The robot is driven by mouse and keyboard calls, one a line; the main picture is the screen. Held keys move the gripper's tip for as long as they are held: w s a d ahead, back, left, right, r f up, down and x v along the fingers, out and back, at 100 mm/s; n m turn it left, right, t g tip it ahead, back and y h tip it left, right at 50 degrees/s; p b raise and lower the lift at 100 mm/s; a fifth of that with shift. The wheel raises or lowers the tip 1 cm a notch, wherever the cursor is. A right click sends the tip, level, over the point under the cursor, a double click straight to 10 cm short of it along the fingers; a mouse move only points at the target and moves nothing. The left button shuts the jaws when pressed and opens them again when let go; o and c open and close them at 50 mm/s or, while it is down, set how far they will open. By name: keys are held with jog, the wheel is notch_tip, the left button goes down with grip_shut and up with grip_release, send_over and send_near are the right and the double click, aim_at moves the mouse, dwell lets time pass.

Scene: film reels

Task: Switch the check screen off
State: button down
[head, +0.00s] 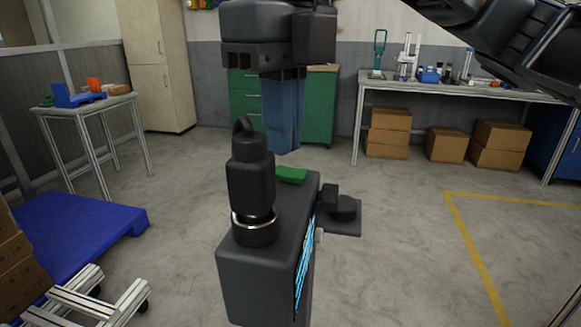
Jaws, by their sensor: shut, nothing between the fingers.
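The check screen (305,259) is on the right side of a dark box-shaped unit (255,277) in front of me. I see it at a steep angle, lit with bright cyan stripes. A flat green piece (291,175) lies on the unit's top near its far edge; I cannot tell if it is a switch. A small light grey part (319,235) sticks out by the screen's upper right edge. My gripper (285,150) points down with its blue fingers shut and empty. In the picture its tips show just above the green piece; I cannot tell the gap.
A black bottle-shaped part with a silver ring (252,187) stands on the unit's near top. A black plate with a round part (343,207) juts out at right. A blue pallet (82,230) and a wheeled frame lie at left.

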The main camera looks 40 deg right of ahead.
aim_at(284, 170)
jog(key=shift+f+b, duration=1.05)
dwell(0.4)
jog(key=shift+r, duration=0.1)
jog(key=shift+r+p, duration=1.75)
jog(key=shift+r, duration=1.7)
